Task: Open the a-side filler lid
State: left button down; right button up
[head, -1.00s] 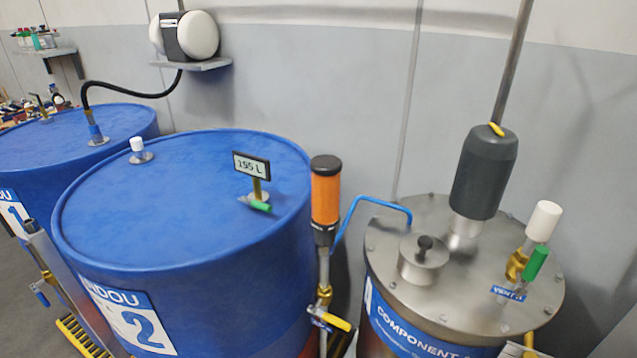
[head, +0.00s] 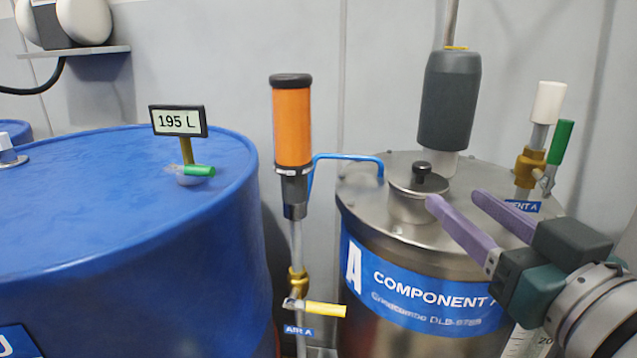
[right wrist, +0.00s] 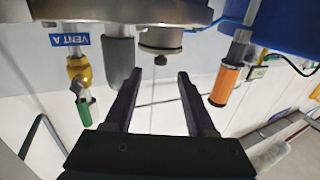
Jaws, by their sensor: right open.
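The a-side tank (head: 400,240) is a steel drum with a blue "COMPONENT A" label. Its filler lid (head: 415,188) is a small round steel cap with a black knob (head: 422,170), sitting level and closed on the tank top. The lid also shows upside down in the right wrist view (right wrist: 162,42). My right gripper (head: 456,200) is open and empty, its purple fingers just right of the lid in the head view. In the right wrist view its dark fingers (right wrist: 158,74) stand apart, with the knob ahead between the tips. My left gripper is not in view.
A dark grey cylinder (head: 449,100) rises behind the lid. A brass fitting with white cap and green handle (head: 563,140) stands right. A blue hose (head: 345,157) and an orange-topped cylinder (head: 292,125) stand left, beside the blue drum (head: 90,215).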

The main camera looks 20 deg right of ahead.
aim_at(426, 174)
jog(key=w, duration=0.3)
jog(key=w+d, duration=0.1)
jog(key=w, duration=0.5)
jog(key=shift+w+d+r, duration=0.1)
jog(key=shift+w+d, duration=0.1)
jog(key=shift+w, duration=0.05)
jog(key=shift+c, duration=0.3)
grip_shut()
dwell(0.7)
